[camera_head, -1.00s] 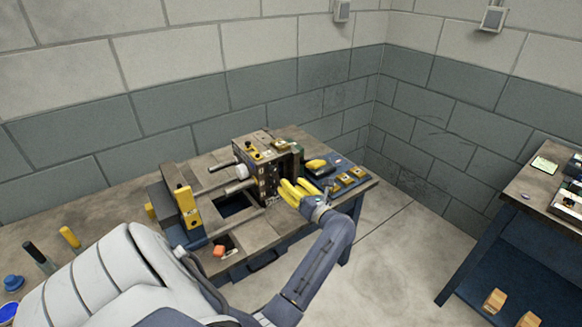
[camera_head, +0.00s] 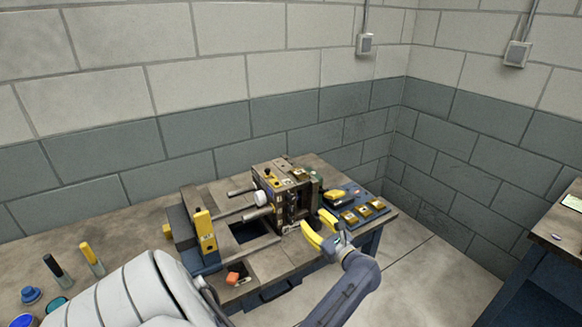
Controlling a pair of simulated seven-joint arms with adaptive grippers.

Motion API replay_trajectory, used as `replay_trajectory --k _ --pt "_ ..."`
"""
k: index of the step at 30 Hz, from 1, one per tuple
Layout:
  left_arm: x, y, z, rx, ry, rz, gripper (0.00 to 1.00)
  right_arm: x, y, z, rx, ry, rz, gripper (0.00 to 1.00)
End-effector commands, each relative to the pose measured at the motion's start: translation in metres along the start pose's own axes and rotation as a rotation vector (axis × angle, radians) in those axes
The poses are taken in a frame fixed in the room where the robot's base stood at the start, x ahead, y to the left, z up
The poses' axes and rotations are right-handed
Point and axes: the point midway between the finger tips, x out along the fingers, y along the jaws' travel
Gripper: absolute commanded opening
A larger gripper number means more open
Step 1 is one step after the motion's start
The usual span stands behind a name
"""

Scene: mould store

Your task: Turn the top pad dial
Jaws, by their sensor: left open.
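A mould machine block (camera_head: 284,188) stands on the bench, with small dark and yellow fittings on its top and side. A white round knob (camera_head: 261,198) sits at its left side. A dark blue pad (camera_head: 352,204) with several yellow square plates lies to its right. The parts are too small for me to tell which one is the top pad dial. My left gripper (camera_head: 313,220) has yellow fingers spread apart and empty. It is at the front right of the block, in front of the pad's left end. My right gripper is not in view.
The bench (camera_head: 120,227) runs along the block wall. Two steel bars join the block to a yellow upright (camera_head: 205,230). An orange piece (camera_head: 233,278) lies near the front edge. Black and yellow handles stand at the left. Another table (camera_head: 556,225) is at the far right.

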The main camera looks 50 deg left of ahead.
Motion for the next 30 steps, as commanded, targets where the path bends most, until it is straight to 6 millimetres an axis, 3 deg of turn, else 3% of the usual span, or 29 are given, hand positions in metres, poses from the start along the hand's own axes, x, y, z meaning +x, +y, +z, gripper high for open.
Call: replay_trajectory --k 18,30 --pt "0.111 0.000 0.001 0.004 -0.004 0.000 0.46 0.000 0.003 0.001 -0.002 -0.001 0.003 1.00" --pt "0.146 0.000 0.001 0.002 0.000 0.000 0.46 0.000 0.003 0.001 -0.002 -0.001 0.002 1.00"
